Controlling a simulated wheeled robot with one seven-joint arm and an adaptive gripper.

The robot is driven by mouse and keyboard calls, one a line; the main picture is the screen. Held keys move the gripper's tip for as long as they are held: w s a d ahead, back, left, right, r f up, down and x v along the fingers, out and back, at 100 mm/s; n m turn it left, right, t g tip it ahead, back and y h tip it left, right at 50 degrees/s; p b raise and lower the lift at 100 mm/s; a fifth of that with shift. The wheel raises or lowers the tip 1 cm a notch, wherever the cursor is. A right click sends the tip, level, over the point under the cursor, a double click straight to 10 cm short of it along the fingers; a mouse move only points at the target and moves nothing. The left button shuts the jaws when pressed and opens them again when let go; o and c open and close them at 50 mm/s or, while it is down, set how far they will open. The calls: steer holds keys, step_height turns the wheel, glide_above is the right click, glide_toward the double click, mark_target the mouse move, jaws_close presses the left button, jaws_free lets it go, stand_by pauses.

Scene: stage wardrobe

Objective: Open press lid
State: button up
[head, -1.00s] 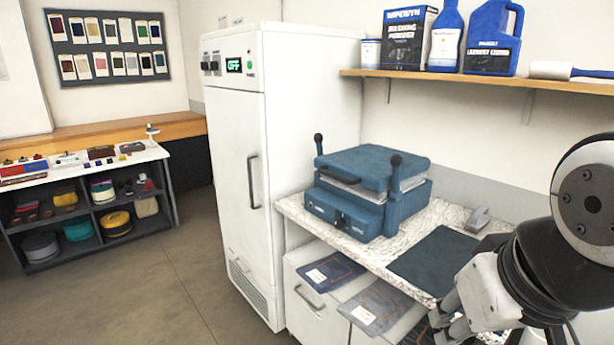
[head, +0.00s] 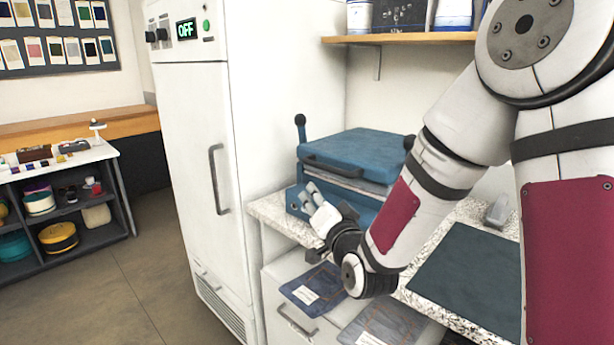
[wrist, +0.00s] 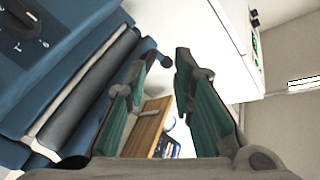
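The blue press (head: 350,170) stands on the speckled counter in the head view, its lid (head: 365,150) lying down over the base. A dark handle (head: 333,167) runs along the lid's front edge, and a black-knobbed lever (head: 300,122) stands upright at its left side. My gripper (head: 309,190) is in front of the press's front left part, below the lid handle. In the wrist view my gripper (wrist: 168,55) has its two fingers apart with nothing between them. The press (wrist: 75,75) fills the left of that view, with a dial showing. Contact with the press cannot be told.
A tall white cabinet (head: 270,110) with an OFF display stands close on the left. A dark mat (head: 465,280) lies on the counter (head: 265,208) at right. A wooden shelf (head: 400,39) hangs above. Folded cloth packets (head: 312,288) stick out below the counter.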

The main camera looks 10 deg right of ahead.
mark_target(325, 167)
steer(key=d+f+m+t+h+b, duration=0.25)
steer(key=d+m+t+h, duration=0.2)
steer(key=m, duration=0.25)
steer(key=x, duration=1.3)
steer(key=shift+w+a, duration=0.2)
steer(key=shift+w, duration=0.1)
jaws_close()
